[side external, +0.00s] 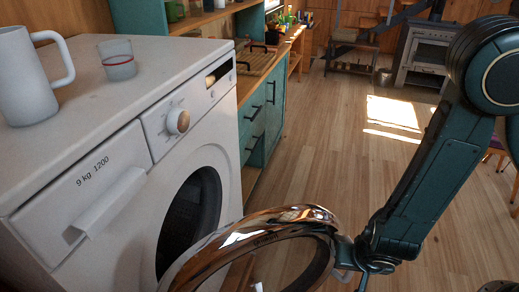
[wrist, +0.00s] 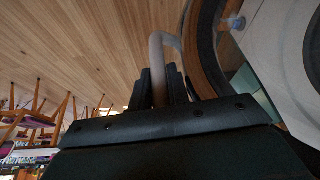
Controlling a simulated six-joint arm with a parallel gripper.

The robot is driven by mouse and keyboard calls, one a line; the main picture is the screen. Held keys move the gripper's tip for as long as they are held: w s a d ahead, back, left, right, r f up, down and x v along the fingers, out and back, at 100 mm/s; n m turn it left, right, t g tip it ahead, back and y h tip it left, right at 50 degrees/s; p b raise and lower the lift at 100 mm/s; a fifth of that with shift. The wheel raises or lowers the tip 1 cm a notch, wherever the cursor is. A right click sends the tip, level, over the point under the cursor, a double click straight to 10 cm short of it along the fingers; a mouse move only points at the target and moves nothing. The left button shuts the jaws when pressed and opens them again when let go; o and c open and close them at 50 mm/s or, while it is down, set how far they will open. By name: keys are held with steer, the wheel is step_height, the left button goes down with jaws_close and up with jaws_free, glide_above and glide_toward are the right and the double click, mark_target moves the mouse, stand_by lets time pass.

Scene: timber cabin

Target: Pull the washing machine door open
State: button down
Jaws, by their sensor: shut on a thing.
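The white washing machine (side external: 125,215) stands at the left in the side external view. Its round door (side external: 290,213), with a shiny copper-coloured rim, is swung out from the front, and the dark drum opening (side external: 190,222) shows behind it. My gripper (side external: 350,252) is at the door's outer edge, on the side away from the machine. In the wrist view, my gripper (wrist: 160,88) is shut on the pale curved door handle (wrist: 158,52). The door rim (wrist: 208,45) curves close beside it. The lower part of the door is cut off in the side external view.
A white mug (side external: 25,85) and a glass with a red band (side external: 117,60) stand on top of the machine. Teal cabinets (side external: 262,110) run beyond it. Open wooden floor (side external: 330,150) lies to the right. In the wrist view, chairs (wrist: 35,125) show at the left.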

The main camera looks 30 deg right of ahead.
steer(key=shift+s+a+m, duration=0.15)
steer(key=shift+s+m, duration=0.05)
steer(key=shift+s, duration=0.45)
steer(key=shift+s+a+m, duration=0.1)
steer(key=shift+s+m, duration=0.1)
steer(key=shift+s, duration=0.45)
steer(key=c, duration=1.6)
jaws_free()
steer(key=shift+a+r, duration=0.1)
steer(key=shift+r, duration=0.05)
steer(key=shift+v, duration=6.85)
steer(key=shift+w, duration=0.1)
